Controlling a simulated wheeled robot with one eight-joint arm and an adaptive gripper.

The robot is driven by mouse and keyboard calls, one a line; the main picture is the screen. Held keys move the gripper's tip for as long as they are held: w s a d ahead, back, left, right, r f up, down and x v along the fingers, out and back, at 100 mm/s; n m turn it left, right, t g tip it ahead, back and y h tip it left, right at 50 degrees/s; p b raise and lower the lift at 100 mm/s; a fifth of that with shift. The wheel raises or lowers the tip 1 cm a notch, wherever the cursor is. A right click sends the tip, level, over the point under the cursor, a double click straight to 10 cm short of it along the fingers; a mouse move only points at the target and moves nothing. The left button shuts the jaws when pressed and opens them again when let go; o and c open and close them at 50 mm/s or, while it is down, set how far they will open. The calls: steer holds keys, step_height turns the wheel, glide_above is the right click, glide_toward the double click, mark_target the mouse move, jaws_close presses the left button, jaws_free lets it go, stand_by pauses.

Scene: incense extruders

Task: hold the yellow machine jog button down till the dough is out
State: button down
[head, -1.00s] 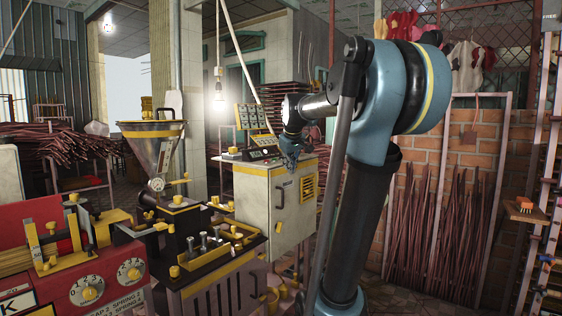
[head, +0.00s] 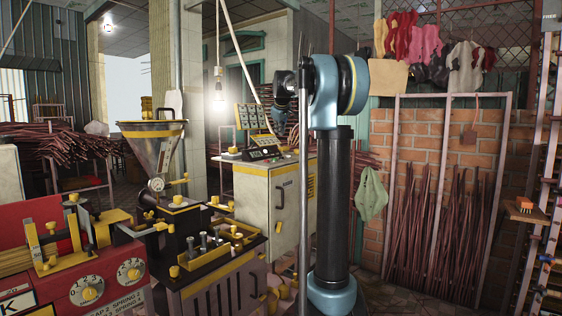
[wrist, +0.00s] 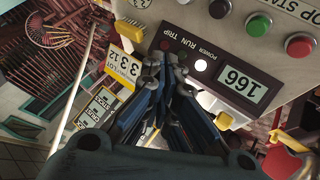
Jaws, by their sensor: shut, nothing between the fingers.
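The yellow-trimmed extruder has a metal hopper (head: 152,147), with a dial gauge and yellow fittings. A cream cabinet (head: 258,205) right of it carries a sloped control console (head: 262,153). My gripper (head: 279,128) is beside and above that console in the head view. In the wrist view my gripper (wrist: 168,62) is shut and empty, its fingertips in front of a panel with a lit display (wrist: 240,82) reading 166. That panel also has a green button (wrist: 258,24), a red button (wrist: 299,44) and RUN and TRIP lamps. I cannot tell which control is the jog button. No dough is visible.
A red machine (head: 95,270) with dials stands front left. Bundles of sticks (head: 455,230) lean against the brick wall at right. A lit bulb (head: 218,95) hangs on a cord near the console. A green cloth (head: 372,195) hangs right of my arm.

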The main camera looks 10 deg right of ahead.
steer(key=shift+f, duration=0.15)
glide_above(281, 158)
steer(key=w, duration=0.1)
steer(key=shift+w+a+f, duration=0.1)
steer(key=shift+a+f, duration=0.05)
steer(key=shift+f, duration=2)
steer(key=shift+a+f, duration=0.1)
steer(key=shift+f, duration=2)
steer(key=shift+f, duration=0.15)
steer(key=shift+f, duration=0.2)
steer(key=shift+f, duration=0.5)
stand_by(1.9)
steer(key=shift+r, duration=0.9)
